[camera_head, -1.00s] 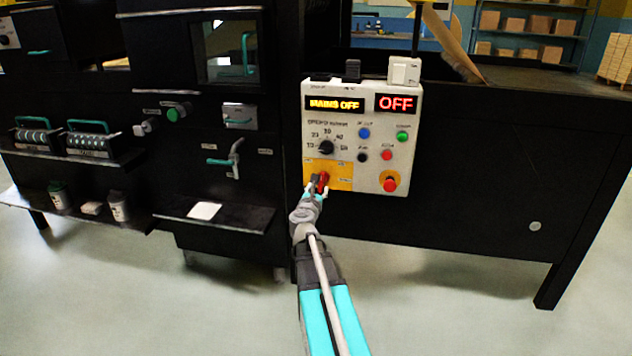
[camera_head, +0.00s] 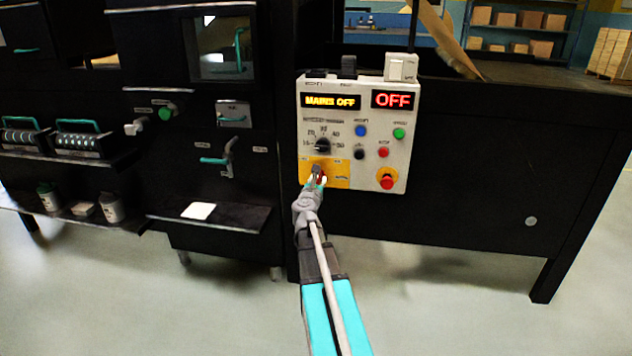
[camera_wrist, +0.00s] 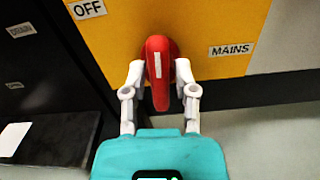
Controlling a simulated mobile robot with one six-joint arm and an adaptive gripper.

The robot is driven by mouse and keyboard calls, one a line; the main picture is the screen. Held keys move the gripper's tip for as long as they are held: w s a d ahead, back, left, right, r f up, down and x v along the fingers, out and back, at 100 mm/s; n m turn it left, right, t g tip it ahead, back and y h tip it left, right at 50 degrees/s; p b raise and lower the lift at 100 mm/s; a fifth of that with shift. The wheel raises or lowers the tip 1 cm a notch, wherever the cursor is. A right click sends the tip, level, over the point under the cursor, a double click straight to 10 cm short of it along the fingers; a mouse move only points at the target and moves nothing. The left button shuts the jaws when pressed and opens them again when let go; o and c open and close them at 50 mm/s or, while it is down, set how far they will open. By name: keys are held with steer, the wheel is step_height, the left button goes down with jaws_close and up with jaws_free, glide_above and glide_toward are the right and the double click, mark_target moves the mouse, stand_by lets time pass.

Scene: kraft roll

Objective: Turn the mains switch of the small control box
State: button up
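The small control box (camera_head: 352,130) is a light grey panel on the dark machine front. Its displays read MAINS OFF and OFF. The red mains switch handle (camera_wrist: 160,72), with a white stripe, sits on a yellow plate (camera_wrist: 235,22) at the box's lower left, between the OFF and MAINS labels. In the wrist view my gripper (camera_wrist: 160,75) has one finger on each side of the handle, and both fingertips appear to touch it. In the head view my gripper (camera_head: 317,181) reaches the yellow plate from below and partly covers the switch.
A black knob (camera_head: 323,145), small coloured buttons and a red emergency button (camera_head: 387,182) are close above and to the right. A dark shelf (camera_head: 235,215) with a white card juts out at left. The floor in front is clear.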

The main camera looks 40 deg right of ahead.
jaws_close()
steer(key=shift+n, duration=0.3)
steer(key=n, duration=0.9)
steer(key=shift+n, duration=0.3)
stand_by(0.3)
steer(key=o, duration=0.5)
jaws_free()
steer(key=shift+a, duration=0.1)
